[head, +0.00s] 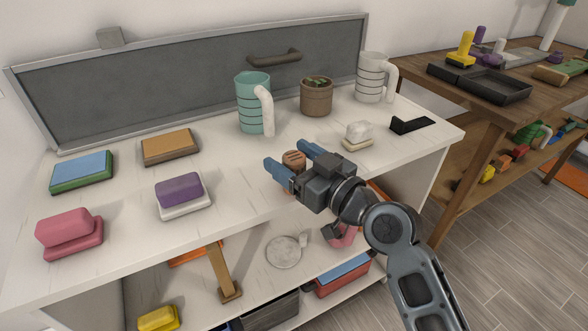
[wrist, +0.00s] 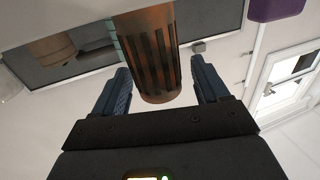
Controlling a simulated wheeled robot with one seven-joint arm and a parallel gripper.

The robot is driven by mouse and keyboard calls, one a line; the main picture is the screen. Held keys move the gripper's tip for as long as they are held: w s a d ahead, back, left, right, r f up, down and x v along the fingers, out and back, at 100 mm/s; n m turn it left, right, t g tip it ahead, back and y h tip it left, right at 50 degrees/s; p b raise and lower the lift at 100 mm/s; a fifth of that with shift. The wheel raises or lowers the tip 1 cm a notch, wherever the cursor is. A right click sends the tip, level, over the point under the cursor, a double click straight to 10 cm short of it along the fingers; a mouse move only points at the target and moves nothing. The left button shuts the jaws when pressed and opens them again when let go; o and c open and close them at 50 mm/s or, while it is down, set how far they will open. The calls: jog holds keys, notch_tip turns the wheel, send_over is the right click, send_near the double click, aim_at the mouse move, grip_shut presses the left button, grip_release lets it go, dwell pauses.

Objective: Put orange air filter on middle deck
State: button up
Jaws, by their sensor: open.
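The orange air filter, a brown-orange ribbed cylinder, stands on the white top deck (head: 225,225) in the head view, where only its upper part (head: 293,158) shows between my fingers. In the wrist view its dark-slotted side (wrist: 150,55) is large between the fingertips. My gripper (head: 286,156) is open, one blue finger on each side of the filter, with visible gaps to it in the wrist view.
A teal mug (head: 252,100), a potted plant (head: 316,98) and a white mug (head: 371,78) stand behind my gripper. A soap-like block (head: 357,135) is close to its right. A grey disc (head: 284,252), an upright post (head: 222,273) and a red box (head: 340,278) are below.

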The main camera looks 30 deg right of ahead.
jog(key=shift+x, duration=0.9)
jog(key=shift+f, duration=0.1)
